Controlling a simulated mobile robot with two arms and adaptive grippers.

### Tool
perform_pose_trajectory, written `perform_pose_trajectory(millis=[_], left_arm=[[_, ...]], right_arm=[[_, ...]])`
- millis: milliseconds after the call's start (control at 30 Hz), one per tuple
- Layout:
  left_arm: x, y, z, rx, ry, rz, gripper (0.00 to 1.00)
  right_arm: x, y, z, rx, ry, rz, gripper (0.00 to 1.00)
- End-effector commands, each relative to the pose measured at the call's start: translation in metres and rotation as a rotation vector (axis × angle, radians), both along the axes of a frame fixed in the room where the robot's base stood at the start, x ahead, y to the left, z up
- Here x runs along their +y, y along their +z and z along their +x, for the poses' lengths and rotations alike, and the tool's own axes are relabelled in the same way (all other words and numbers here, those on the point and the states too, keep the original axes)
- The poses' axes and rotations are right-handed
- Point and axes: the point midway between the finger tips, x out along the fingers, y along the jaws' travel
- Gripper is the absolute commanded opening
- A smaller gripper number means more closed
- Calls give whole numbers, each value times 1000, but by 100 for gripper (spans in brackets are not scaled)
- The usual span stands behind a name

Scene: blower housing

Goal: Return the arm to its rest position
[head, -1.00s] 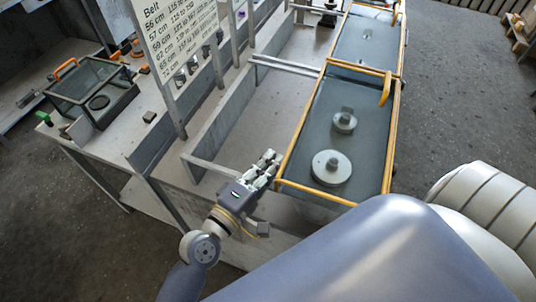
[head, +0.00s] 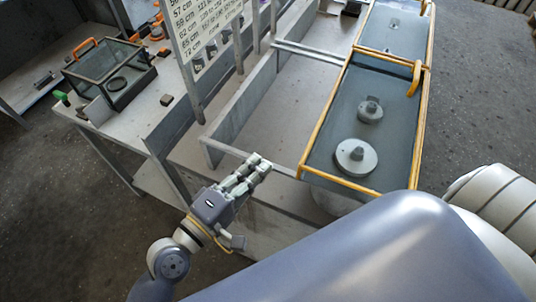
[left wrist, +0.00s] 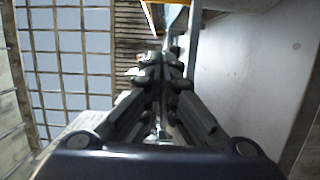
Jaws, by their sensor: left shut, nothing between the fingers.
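My left gripper (head: 257,166) shows in the lower middle of the head view, reaching up from the lower left. It is shut and empty, over the front edge of the workbench and left of the yellow-framed case. In the left wrist view its fingers (left wrist: 163,75) are together with nothing between them. My right gripper is not in view.
A yellow-framed glass-topped case (head: 318,128) holds two round grey pulleys (head: 356,157). A sign with belt lengths (head: 205,35) stands at the back. A small glass case with an orange handle (head: 142,78) is at the left. The grey bench surface (head: 275,115) between is bare.

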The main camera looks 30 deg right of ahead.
Motion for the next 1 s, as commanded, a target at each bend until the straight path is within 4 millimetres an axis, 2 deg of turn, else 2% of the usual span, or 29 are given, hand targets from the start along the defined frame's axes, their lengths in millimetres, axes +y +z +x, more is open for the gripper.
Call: perform_pose_trajectory(millis=[133, 467, 567, 667, 767, 867, 1000], left_arm=[[14, -2, -6, 0, 1, 1, 0], [18, 0, -8, -9, 0, 11, 0], [22, -4, -10, -61, -2, 72, 0], [34, -17, -12, -160, -4, 219, 0], [60, -44, -11, -262, -3, 446, 0], [103, -77, -11, -321, -9, 706, 0], [178, -120, -21, -309, -45, 1056, 0]], right_arm=[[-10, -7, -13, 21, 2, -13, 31], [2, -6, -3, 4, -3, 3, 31], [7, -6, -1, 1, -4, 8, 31], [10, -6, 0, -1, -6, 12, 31], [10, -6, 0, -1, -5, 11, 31], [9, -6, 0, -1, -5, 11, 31], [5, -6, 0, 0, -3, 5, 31]])
